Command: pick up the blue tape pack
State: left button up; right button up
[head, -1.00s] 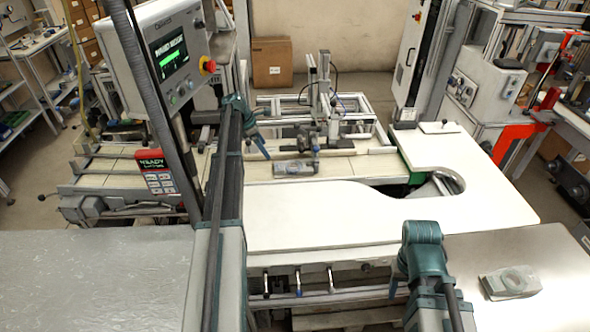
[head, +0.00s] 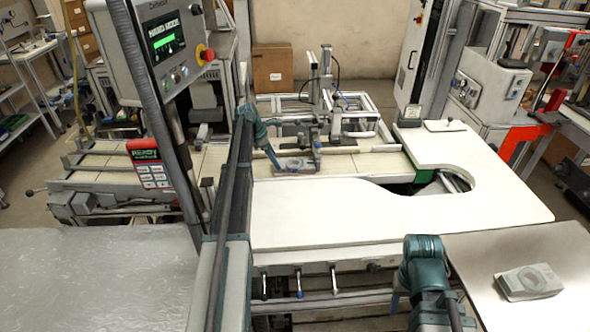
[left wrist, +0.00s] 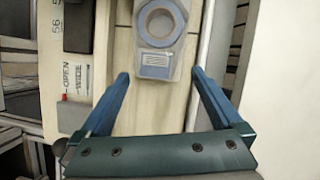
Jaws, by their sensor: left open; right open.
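The blue tape pack (head: 294,165) lies flat on the pale conveyor surface. In the left wrist view it is a clear pack with a blue-edged tape ring (left wrist: 147,35) and a label with blue print at its near end. My left gripper (head: 275,157) is just left of the pack in the head view. In the left wrist view its two blue fingers (left wrist: 160,76) are open and empty, with the pack's near end just beyond the fingertips. My right gripper (head: 398,299) is low at the right, mostly hidden behind its own arm.
A white table (head: 330,215) with a curved cut-out stands in front of the conveyor. A metal frame fixture (head: 330,105) stands behind the pack. A control panel (head: 163,45) and a red keypad (head: 152,165) are at left.

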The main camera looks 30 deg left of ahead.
pick_arm(q)
jog(key=b+x, duration=0.3)
jog(key=x, duration=0.1)
jog(key=shift+w+f, duration=0.1)
jog(key=shift+w, duration=0.1)
jog(key=shift+c, duration=0.2)
jog(key=c, duration=1.3)
jog(key=shift+o, duration=0.2)
jog(key=shift+s+r+p, duration=0.15)
jog(key=shift+r+p, duration=0.15)
jog(key=shift+r, duration=0.05)
jog(key=shift+s+a+r+p, duration=1.15)
jog(key=shift+s+a, duration=0.4)
jog(key=shift+s, duration=0.15)
jog(key=shift+s+a+r+p, duration=1.2)
jog(key=shift+s+a, duration=0.3)
jog(key=shift+s, duration=0.2)
jog(key=shift+s+a+r+p, duration=1.15)
jog(key=shift+s+a, duration=0.4)
jog(key=shift+s, duration=0.15)
